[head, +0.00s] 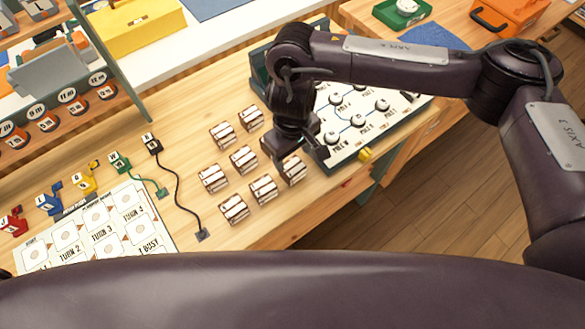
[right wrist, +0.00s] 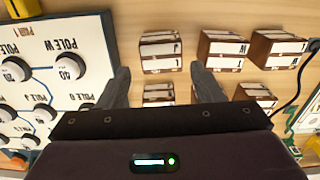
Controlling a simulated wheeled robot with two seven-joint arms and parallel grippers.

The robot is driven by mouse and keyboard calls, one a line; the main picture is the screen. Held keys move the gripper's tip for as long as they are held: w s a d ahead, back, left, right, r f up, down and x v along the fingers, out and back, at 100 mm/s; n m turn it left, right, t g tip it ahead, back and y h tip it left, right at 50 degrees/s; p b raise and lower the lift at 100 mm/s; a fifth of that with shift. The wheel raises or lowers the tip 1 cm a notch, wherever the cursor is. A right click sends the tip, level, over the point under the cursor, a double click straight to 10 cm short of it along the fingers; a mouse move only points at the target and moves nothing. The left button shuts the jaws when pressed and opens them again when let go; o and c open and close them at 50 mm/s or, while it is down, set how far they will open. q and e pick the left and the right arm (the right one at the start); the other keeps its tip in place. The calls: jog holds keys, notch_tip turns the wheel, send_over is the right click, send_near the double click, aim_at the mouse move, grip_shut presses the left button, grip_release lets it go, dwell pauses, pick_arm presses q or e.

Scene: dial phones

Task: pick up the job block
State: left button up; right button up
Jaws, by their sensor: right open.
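Several brown blocks with white label strips stand in rows on the wooden table; I cannot tell from their labels which is the job block. My right gripper (head: 291,152) is over the end of the rows beside the dial panel. In the right wrist view my right gripper (right wrist: 163,84) is open, with one block (right wrist: 158,92) partly visible between its fingers. Another block (right wrist: 162,52), marked with a J-like letter, stands just beyond the fingertips; in the head view a block (head: 293,171) shows beside the gripper. My left gripper is not in view.
The dial panel (head: 345,150) with round knobs, also in the right wrist view (right wrist: 75,45), is close beside the right gripper. A black cord (head: 178,185) and a white card (head: 90,225) lie to the left. The table's front edge is near the blocks.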

aim_at(292, 165)
notch_tip(292, 165, down, 6)
jog(key=shift+f, duration=0.1)
jog(key=c, duration=0.8)
jog(key=shift+o, duration=0.2)
jog(key=shift+r, duration=0.2)
